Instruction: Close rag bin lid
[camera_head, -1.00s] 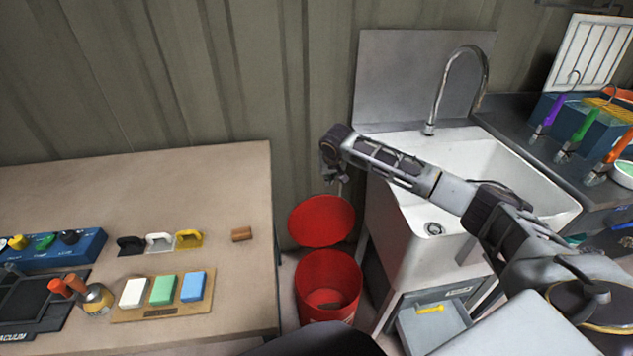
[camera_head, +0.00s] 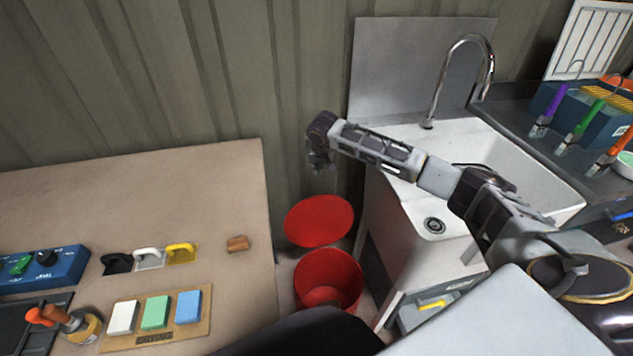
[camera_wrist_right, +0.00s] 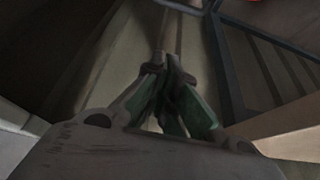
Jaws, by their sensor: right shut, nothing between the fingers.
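The red rag bin (camera_head: 329,281) stands on the floor between the workbench and the sink, with something lying inside it. Its round red lid (camera_head: 318,220) is open and tilted up at the back of the bin, towards the wall. My right gripper (camera_head: 321,165) hangs above the lid, apart from it, at the end of the arm that reaches in from the right. In the right wrist view its fingers (camera_wrist_right: 172,83) are together, with nothing between them. A small red patch shows at the top edge of that view; I cannot tell what it is. My left gripper is not in view.
The white sink (camera_head: 405,200) stands close on the right, under my right arm. A corrugated wall (camera_head: 240,70) is behind.

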